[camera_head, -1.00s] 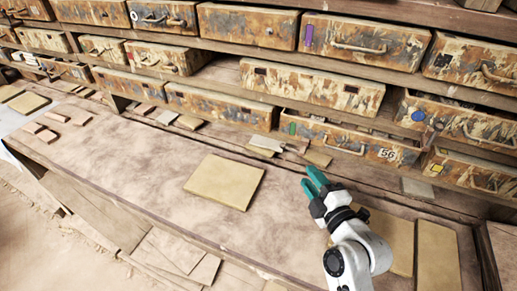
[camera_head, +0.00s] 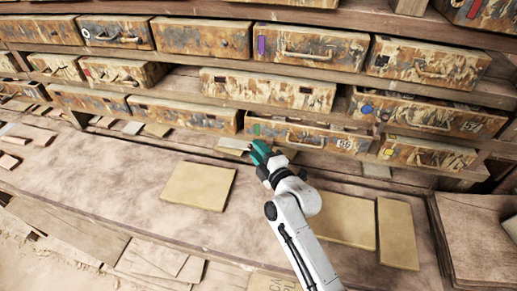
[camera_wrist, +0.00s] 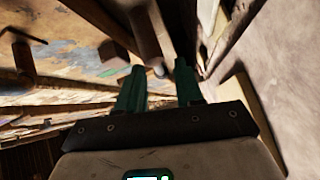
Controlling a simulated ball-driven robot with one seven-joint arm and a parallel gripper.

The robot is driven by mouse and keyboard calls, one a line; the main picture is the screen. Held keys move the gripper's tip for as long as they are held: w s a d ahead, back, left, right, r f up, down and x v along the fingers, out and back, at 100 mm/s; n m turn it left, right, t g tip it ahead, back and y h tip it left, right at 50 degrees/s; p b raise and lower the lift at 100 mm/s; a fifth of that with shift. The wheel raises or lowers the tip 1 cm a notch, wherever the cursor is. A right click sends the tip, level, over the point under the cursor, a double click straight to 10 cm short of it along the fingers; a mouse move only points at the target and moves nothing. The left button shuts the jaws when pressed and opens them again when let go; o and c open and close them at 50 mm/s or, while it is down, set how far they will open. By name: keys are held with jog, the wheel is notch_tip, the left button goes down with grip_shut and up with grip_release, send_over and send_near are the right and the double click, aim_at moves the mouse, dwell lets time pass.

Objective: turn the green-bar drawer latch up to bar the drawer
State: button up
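The green-bar drawer (camera_head: 310,137) is in the lower row of the rack in the head view, with a short green bar (camera_head: 257,130) at its left end and a pull handle on its front. My gripper (camera_head: 258,150) is just in front of and below that left end. In the wrist view its two green fingers (camera_wrist: 160,68) are apart. A brown bar with a pale rounded end (camera_wrist: 148,35), probably the latch, shows close by the fingertips. I cannot tell whether they touch it. In the head view my gripper hides this spot. A worn drawer front with a handle (camera_wrist: 22,55) fills the wrist view's left.
Other worn drawers surround it, including the purple-bar drawer (camera_head: 310,46) above and the blue-dot drawer (camera_head: 415,112) to the right. A tan tile (camera_head: 198,186) lies on the bench left of my arm. More tiles (camera_head: 398,233) lie right of it.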

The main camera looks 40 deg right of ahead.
grip_shut()
dwell(0.4)
jog(key=shift+f+b, duration=0.25)
jog(key=shift+b, duration=1)
jog(key=shift+m+t+b, duration=0.3)
jog(key=shift+b, duration=0.3)
jog(key=shift+s+d+r+m+t+h+b, duration=0.1)
jog(key=shift+r+m+t+h+b, duration=0.35)
jog(key=shift+b, duration=1.25)
jog(key=shift+s+d+r+m+t+h+b, duration=0.1)
jog(key=shift+r+m+t+b, duration=0.35)
jog(key=shift+m+t+b, duration=0.85)
jog(key=shift+n+g+b, duration=0.25)
jog(key=shift+g+b, duration=0.15)
jog(key=shift+g, duration=0.15)
